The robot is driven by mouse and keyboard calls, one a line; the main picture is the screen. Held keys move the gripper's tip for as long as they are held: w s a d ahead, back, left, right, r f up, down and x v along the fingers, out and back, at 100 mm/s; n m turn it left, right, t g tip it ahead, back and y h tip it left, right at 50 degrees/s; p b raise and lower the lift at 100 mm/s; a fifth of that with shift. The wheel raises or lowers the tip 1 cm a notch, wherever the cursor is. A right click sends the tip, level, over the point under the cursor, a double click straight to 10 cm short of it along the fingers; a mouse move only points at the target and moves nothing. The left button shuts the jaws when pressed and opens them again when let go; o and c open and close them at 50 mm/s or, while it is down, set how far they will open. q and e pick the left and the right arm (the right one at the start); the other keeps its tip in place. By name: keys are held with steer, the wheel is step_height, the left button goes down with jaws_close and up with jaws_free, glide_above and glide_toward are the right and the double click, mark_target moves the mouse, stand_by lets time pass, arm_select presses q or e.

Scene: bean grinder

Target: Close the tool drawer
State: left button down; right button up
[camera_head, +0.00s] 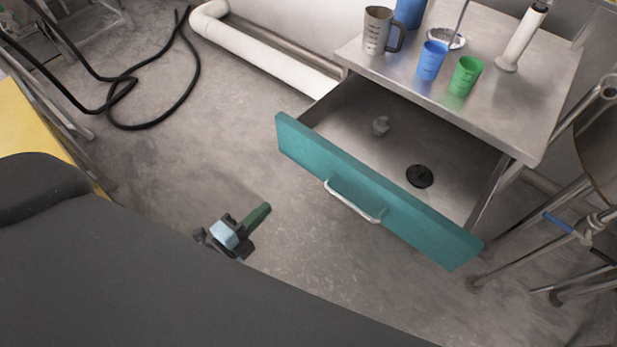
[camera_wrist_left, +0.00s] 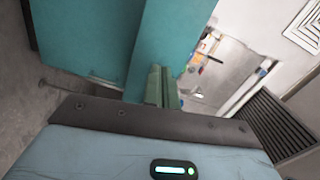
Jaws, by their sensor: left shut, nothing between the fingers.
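The tool drawer (camera_head: 375,190) is pulled well out from under the steel table, with its teal front and silver handle (camera_head: 352,200) facing me. My left gripper (camera_head: 264,209) is shut and empty, left of the handle and apart from the drawer front in the head view. In the left wrist view, its green fingers (camera_wrist_left: 158,86) show in front of teal panels (camera_wrist_left: 85,35); whether they touch I cannot tell. My right gripper is not in view.
The steel table top (camera_head: 490,105) holds a grey jug (camera_head: 377,32), a blue cup (camera_head: 431,61), a green cup (camera_head: 465,76) and a white cylinder (camera_head: 521,40). Metal stool legs (camera_head: 520,270) stand right of the drawer. A black hose (camera_head: 150,125) lies on the floor at left.

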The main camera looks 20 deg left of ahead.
mark_target(313, 159)
arm_select(q)
steer(key=shift+w+r+m+h, duration=0.45)
steer(key=shift+w+m, duration=0.25)
steer(key=shift+m, duration=0.2)
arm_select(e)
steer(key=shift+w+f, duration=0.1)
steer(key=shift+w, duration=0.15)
arm_select(q)
steer(key=x, duration=1.4)
steer(key=shift+r, duration=0.15)
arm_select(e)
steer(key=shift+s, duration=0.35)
